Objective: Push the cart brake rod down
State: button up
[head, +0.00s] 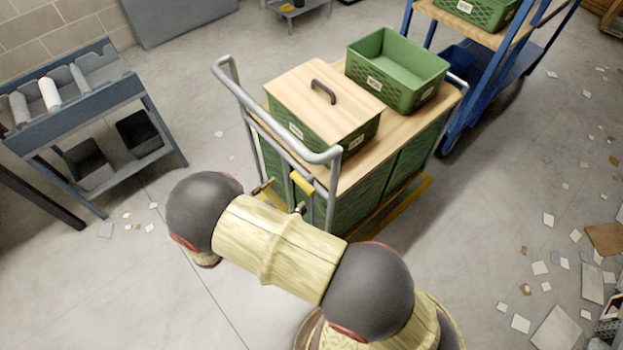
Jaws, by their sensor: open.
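The cart (408,132) has a wooden top, green sides and a grey tubular push handle (283,137) facing me. A short yellow grip (303,183), seemingly part of the brake rod, shows below the handle at the cart's near end. The rest of the rod is hard to make out. My gripper (280,198) is mostly hidden behind my arm. Two small brownish tips, which look like its fingers, show apart just below and left of the yellow grip. I see nothing held between them. Contact with the rod cannot be told.
A lidded green crate (328,126) and an open green crate (396,75) stand on the cart. A blue trolley (458,105) is behind it on the right. A grey-blue rack (75,95) stands at left. Scattered tiles (556,328) lie on the right floor.

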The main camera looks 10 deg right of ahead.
aim_at(306, 181)
jog(key=b+x, duration=0.1)
jog(key=x, duration=0.7)
jog(key=shift+s+r+b, duration=0.15)
jog(key=shift+b, duration=0.25)
jog(key=shift+c, duration=1.2)
jog(key=c, duration=1.3)
jog(key=shift+f+b, duration=0.45)
jog(key=shift+f, duration=2.25)
jog(key=shift+c, duration=0.3)
jog(key=o, duration=1.4)
jog(key=shift+f, duration=0.1)
jog(key=shift+o, duration=1)
